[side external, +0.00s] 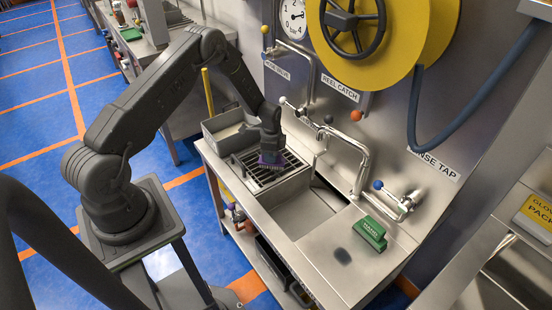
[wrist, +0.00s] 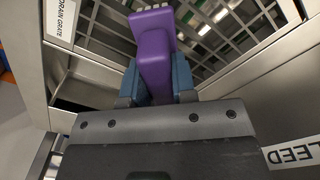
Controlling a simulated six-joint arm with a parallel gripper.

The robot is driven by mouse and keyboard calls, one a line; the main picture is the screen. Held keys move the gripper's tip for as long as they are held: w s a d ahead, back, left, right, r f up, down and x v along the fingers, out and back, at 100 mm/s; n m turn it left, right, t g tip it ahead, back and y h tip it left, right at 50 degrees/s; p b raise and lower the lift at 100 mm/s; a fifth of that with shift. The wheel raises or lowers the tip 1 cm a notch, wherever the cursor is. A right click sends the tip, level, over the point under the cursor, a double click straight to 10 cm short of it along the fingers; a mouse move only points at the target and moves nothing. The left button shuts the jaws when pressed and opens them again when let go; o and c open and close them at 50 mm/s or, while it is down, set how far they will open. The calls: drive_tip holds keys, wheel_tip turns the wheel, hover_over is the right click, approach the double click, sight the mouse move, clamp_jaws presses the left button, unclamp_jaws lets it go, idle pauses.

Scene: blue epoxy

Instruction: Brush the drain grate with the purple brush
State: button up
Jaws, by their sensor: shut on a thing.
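The purple brush (wrist: 154,50) is held upright between the blue-grey fingers of my gripper (wrist: 157,82) in the wrist view. In the side view the brush (side external: 271,159) shows as a small purple block under my gripper (side external: 268,145), low over the drain grate. The drain grate (side external: 262,176) is a dark barred grid set in the steel counter, left of the sink basin. Its bars (wrist: 110,30) also show behind the brush in the wrist view. The brush looks at or just above the bars; I cannot tell if it touches. Its bristles are mostly hidden.
A label reading "drain grate" (wrist: 61,20) is on the steel edge. The sink basin (side external: 300,205) and a curved tap (side external: 352,150) lie to the right. A green block (side external: 371,233) stands on the counter. A steel tray (side external: 226,130) is behind the grate.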

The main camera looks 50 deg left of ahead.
drive_tip(key=shift+a, duration=2.75)
drive_tip(key=shift+a+r, duration=0.15)
drive_tip(key=shift+a, duration=0.05)
wheel_tip(320, 180, up, 8)
drive_tip(key=shift+d, duration=0.1)
